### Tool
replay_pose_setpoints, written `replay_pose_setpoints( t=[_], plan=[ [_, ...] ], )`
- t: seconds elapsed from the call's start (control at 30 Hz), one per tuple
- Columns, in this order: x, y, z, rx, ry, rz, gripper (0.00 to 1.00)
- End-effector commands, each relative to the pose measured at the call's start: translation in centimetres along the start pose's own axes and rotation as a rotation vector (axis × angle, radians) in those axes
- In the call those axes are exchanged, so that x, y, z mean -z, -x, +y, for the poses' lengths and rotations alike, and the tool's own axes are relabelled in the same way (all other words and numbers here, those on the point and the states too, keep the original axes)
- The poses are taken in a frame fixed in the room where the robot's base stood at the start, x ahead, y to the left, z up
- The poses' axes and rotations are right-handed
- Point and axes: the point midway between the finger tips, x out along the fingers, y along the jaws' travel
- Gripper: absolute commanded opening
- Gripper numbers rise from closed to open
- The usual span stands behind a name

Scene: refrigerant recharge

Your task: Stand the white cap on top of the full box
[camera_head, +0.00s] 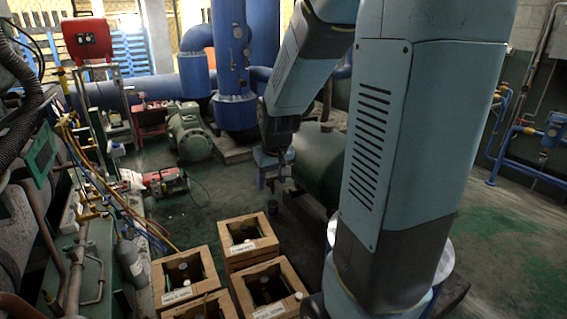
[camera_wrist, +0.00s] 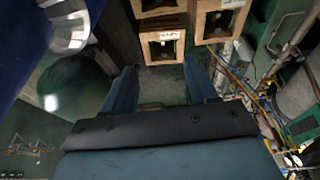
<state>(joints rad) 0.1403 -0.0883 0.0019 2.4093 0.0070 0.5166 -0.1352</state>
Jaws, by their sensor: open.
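Several open-topped wooden boxes stand low in the head view: one at the back (camera_head: 263,228), one at the left (camera_head: 159,277), one at the front middle (camera_head: 284,268). Each has a white label, too small to read, so I cannot tell which is the full box. A small round white spot, possibly the white cap (camera_head: 298,296), shows at the front middle box; I cannot be sure of it. My gripper (camera_head: 272,183) hangs beyond the boxes, apart from them. In the wrist view its fingers (camera_wrist: 162,88) are spread with nothing between them; two boxes (camera_wrist: 147,47) (camera_wrist: 201,22) show past them.
A grey cylinder (camera_head: 130,262) and hoses stand left of the boxes. A green tank (camera_head: 320,160) is just right of my gripper. A green motor (camera_head: 189,132) and a red machine (camera_head: 166,182) sit behind. The floor left of my gripper is fairly clear.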

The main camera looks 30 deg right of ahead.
Motion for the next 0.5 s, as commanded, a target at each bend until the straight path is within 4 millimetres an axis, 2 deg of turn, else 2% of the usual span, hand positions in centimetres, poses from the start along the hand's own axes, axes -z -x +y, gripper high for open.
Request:
replay_pose_setpoints(
  t=[0.03, 0.1, 0.27, 0.5],
  plan=[
    [-0.3, 1.7, -0.4, 0.000, 0.002, 0.019, 0.57],
    [-0.9, 3.6, -1.0, 0.002, 0.002, 0.035, 0.57],
    [-2.9, 7.8, -2.2, 0.007, 0.002, 0.070, 0.57],
    [-6.5, 13.3, -3.7, 0.018, 0.003, 0.124, 0.57]
  ],
)
